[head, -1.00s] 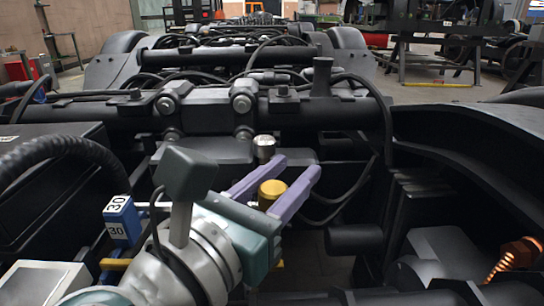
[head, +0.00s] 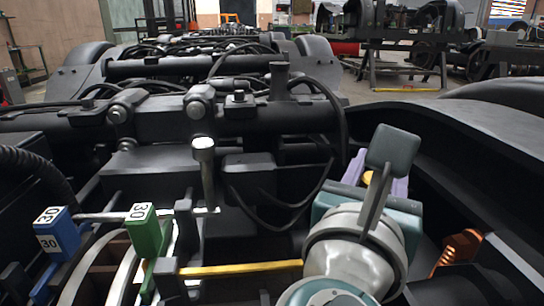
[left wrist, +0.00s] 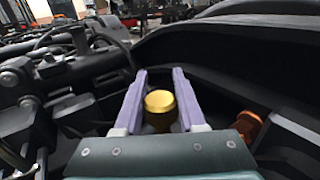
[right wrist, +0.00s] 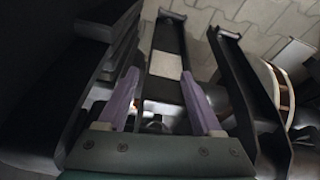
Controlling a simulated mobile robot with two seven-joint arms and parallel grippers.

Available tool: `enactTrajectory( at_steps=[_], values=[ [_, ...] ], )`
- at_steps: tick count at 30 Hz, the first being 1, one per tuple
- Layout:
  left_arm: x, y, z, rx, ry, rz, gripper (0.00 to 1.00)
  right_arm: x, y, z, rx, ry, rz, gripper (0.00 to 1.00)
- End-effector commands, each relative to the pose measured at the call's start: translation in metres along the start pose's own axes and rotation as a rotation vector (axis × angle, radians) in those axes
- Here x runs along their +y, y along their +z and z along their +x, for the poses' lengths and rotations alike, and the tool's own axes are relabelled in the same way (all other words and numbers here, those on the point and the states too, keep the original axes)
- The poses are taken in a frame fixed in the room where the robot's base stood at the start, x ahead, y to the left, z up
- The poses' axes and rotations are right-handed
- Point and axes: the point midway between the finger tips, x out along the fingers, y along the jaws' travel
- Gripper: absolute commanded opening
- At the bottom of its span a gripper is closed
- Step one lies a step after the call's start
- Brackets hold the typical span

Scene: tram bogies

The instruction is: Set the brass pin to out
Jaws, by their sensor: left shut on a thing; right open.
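The brass pin (left wrist: 160,106) shows as a round gold cap between the two lilac fingers of my left gripper (left wrist: 159,72) in the left wrist view. Those fingers are shut on it. In the head view the left gripper (head: 378,176) is at right of centre, and only a sliver of the brass pin (head: 368,177) shows behind my wrist. The pin's lower part is hidden. My right gripper (right wrist: 160,82) is open and empty in the right wrist view, above dark frame parts; it is not in the head view.
A silver-topped pin (head: 204,165) stands left of the left gripper. A blue block (head: 57,235) and a green block (head: 147,232), both marked 30, stand further left. A yellow bar (head: 240,268) lies low in front. An orange bolt (head: 458,248) and a dark curved beam (head: 470,160) are on the right.

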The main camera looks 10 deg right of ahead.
Motion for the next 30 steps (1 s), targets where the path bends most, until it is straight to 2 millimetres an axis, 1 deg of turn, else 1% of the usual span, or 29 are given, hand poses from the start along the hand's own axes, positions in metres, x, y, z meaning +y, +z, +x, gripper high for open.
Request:
enactTrajectory(
  at_steps=[1, 8, 9, 16, 17, 25, 28, 30],
  values=[
    [-0.003, -0.001, 0.0, 0.002, -0.006, 0.001, 0.0, 0.0, 0.0, 0.0, 0.0, 0.0, 0.0, 0.67],
    [-0.003, -0.001, 0.0, 0.003, -0.008, 0.001, 0.0, 0.0, 0.0, 0.0, 0.0, -0.001, -0.001, 0.67],
    [-0.003, -0.001, 0.0, 0.003, -0.008, 0.001, 0.41, 0.0, 0.0, 0.0, 0.0, -0.001, -0.001, 0.67],
    [-0.002, -0.001, 0.0, 0.002, -0.006, 0.0, 0.67, 0.0, 0.0, 0.0, 0.0, -0.001, -0.001, 0.67],
    [-0.002, -0.001, 0.0, 0.002, -0.006, 0.0, 0.69, 0.0, 0.0, 0.0, 0.0, -0.001, 0.0, 0.67],
    [-0.002, 0.0, -0.002, 0.002, -0.004, 0.0, 0.69, 0.0, -0.001, -0.002, 0.0, -0.001, 0.0, 0.67],
    [-0.001, 0.001, -0.012, 0.004, -0.004, 0.001, 0.69, 0.0, -0.003, -0.009, 0.0, -0.001, 0.0, 0.67],
    [-0.001, 0.003, -0.025, 0.005, -0.004, 0.0, 0.69, 0.0, -0.005, -0.016, 0.0, -0.001, 0.0, 0.67]
  ],
)
